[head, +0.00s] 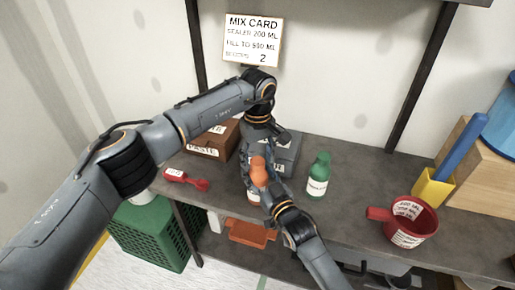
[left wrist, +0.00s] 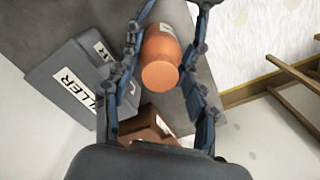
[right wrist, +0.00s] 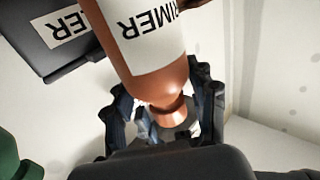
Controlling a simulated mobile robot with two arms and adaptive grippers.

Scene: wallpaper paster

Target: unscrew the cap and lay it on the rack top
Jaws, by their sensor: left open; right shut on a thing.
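An orange bottle with a white PRIMER label (right wrist: 150,35) stands over the grey rack top (head: 345,200); whether it touches is hidden. Its orange top (head: 258,165) also shows in the left wrist view (left wrist: 160,75). My left gripper (head: 254,160) points down from above, its open fingers on either side of the bottle's top. My right gripper (right wrist: 165,110) is shut on the bottle near its shoulder, coming from the front right. The cap's lower edge is hard to make out.
A green bottle (head: 319,175) stands to the right, and a red measuring cup (head: 409,219) sits further right. A red spoon-like tool (head: 187,180) lies at the left. Brown and grey boxes (head: 283,158) stand behind. Bare rack top lies between the green bottle and the cup.

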